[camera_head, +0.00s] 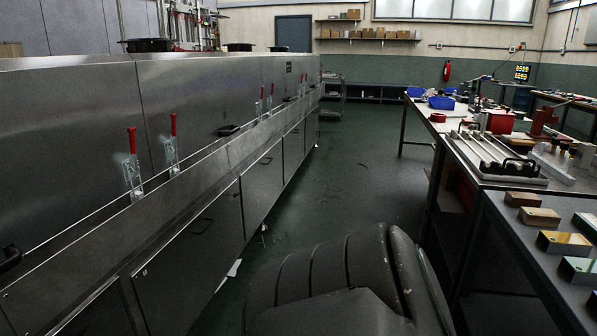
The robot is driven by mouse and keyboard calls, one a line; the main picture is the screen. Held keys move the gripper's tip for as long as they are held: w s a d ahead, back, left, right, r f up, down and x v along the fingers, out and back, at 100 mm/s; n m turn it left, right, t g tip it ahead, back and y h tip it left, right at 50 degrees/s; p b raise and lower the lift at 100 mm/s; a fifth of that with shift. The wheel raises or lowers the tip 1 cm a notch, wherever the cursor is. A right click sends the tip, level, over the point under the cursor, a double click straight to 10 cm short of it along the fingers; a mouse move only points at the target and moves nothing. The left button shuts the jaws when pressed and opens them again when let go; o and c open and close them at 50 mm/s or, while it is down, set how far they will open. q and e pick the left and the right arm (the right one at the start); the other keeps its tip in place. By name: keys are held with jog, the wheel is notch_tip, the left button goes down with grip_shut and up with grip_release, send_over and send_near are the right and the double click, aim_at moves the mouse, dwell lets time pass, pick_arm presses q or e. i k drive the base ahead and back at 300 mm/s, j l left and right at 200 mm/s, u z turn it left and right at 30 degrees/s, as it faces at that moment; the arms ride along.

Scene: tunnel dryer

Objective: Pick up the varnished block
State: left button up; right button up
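Several small rectangular blocks lie in a row on the grey table at the right edge of the camera_head view. From far to near there are a dark brown block (522,199), a tan block (540,217), a block with a shiny yellow top (565,242) and a block with a pale greenish top (579,270). More blocks are cut off at the right edge. I cannot tell for sure which one is the varnished block. Neither of my grippers is in view.
The grey table (520,245) runs along the right, with a tray of metal bars (490,155) and a red box (500,121) beyond the blocks. A long steel dryer (200,190) with red-handled clamps fills the left. The green floor aisle (365,180) between is clear.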

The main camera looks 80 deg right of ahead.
aim_at(514, 199)
jog(key=j+z, duration=0.15)
jog(key=z, duration=1.6)
jog(key=i+l+z, duration=0.1)
jog(key=z, duration=2)
jog(key=k, duration=0.25)
jog(key=k+u, duration=0.2)
jog(key=u, duration=0.2)
jog(key=k+j+u, duration=0.1)
jog(key=u, duration=0.3)
jog(key=i+u, duration=0.15)
jog(key=i, duration=0.35)
jog(key=i+l+u, duration=0.2)
jog(key=i, duration=0.3)
jog(key=i+l, duration=0.1)
jog(key=i, duration=0.7)
jog(key=i+l, duration=0.1)
jog(key=i, duration=2.4)
